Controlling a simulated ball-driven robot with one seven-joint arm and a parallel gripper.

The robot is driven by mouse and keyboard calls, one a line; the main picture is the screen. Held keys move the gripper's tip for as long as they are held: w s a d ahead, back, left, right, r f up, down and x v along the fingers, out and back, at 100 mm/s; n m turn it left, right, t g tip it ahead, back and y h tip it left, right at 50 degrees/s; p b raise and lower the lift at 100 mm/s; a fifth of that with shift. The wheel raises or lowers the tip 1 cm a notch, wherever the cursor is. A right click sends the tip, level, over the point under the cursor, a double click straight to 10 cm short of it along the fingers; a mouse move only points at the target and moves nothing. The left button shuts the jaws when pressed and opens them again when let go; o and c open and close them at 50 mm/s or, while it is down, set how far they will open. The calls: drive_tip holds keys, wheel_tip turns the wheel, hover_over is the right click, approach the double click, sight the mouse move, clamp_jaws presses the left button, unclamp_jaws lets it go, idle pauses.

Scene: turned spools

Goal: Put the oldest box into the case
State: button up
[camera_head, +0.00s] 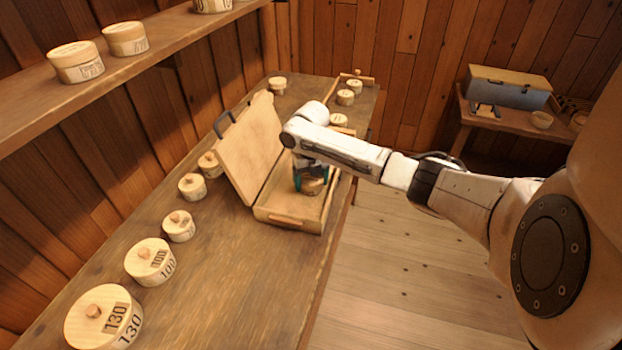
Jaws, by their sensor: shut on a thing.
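The case (287,218) is a light wooden box that stands open on the workbench, its lid (247,150) raised and leaning to the left, with a dark handle. My gripper (308,187) reaches down into the case and is shut on a small round wooden box (313,187). The fingers and my arm hide part of this box, and I cannot read any mark on it. I cannot tell whether it touches the case floor. Round lidded boxes stand along the bench; the two nearest read 130 (104,318) and 100 (150,262).
Smaller round boxes (180,226) stand left of the case, and several more (345,97) stand at the bench's far end. A shelf (150,55) with round boxes runs along the left wall. The bench's front right is clear.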

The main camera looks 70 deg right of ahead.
drive_tip(key=shift+f, duration=0.1)
drive_tip(key=shift+f, duration=0.15)
drive_tip(key=o, duration=1)
wheel_tip(320, 180, up, 13)
drive_tip(key=b, duration=0.2)
drive_tip(key=shift+f, duration=0.2)
